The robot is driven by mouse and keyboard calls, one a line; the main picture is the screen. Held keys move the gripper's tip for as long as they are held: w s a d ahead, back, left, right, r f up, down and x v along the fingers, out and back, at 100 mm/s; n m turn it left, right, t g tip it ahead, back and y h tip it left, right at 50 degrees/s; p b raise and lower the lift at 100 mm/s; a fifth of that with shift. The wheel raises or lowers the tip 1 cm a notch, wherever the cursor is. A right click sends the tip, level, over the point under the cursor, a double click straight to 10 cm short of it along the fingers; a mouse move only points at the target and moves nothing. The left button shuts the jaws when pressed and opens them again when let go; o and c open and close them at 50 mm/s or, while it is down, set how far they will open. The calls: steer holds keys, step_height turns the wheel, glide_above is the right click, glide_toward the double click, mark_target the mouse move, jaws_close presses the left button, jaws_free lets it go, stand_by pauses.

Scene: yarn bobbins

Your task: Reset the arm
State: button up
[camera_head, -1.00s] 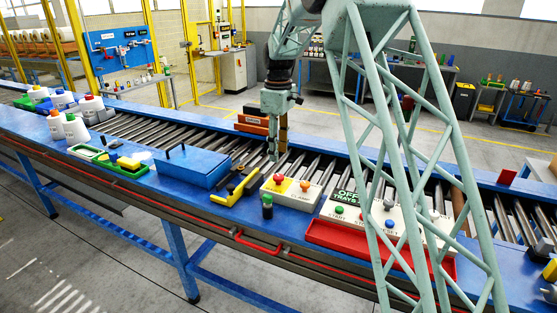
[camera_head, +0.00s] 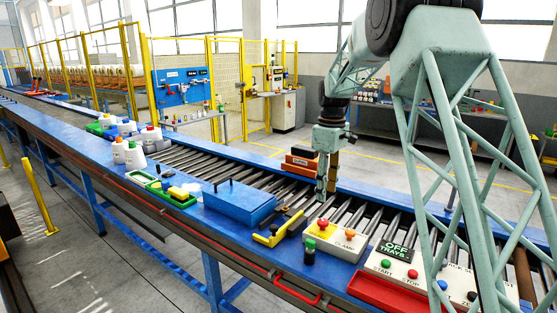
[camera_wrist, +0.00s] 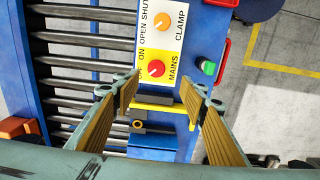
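My gripper (camera_head: 327,180) hangs pointing down over the roller conveyor (camera_head: 283,170), behind the white-and-yellow clamp control box (camera_head: 335,239). In the wrist view my gripper (camera_wrist: 170,85) has its two yellow-padded fingers spread wide, with nothing between them. My gripper touches none of these as far as I can see.
A blue lidded box (camera_head: 240,203), a green tray (camera_head: 172,192) and white bottles (camera_head: 134,155) stand along the conveyor's blue edge. An orange-and-dark block (camera_head: 301,160) lies behind my gripper. A red tray (camera_head: 385,292) is at the right.

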steer(key=s+r+m+t+b, duration=0.15)
steer(key=s+r, duration=0.35)
steer(key=s, duration=0.5)
steer(key=s+r+m+b, duration=0.2)
steer(key=s+r, duration=0.2)
steer(key=s, duration=0.6)
steer(key=s+r+m+b, duration=0.15)
steer(key=s+r, duration=0.35)
steer(key=s, duration=0.5)
steer(key=s+f+m+t+b, duration=0.1)
steer(key=s+f, duration=0.3)
steer(key=s, duration=1.2)
steer(key=s+f+m+t+b, duration=0.1)
steer(key=s+f+m+b, duration=0.2)
steer(key=s, duration=1.3)
steer(key=shift+f+m, duration=0.7)
steer(key=shift+f, duration=0.2)
steer(key=shift+a, duration=0.25)
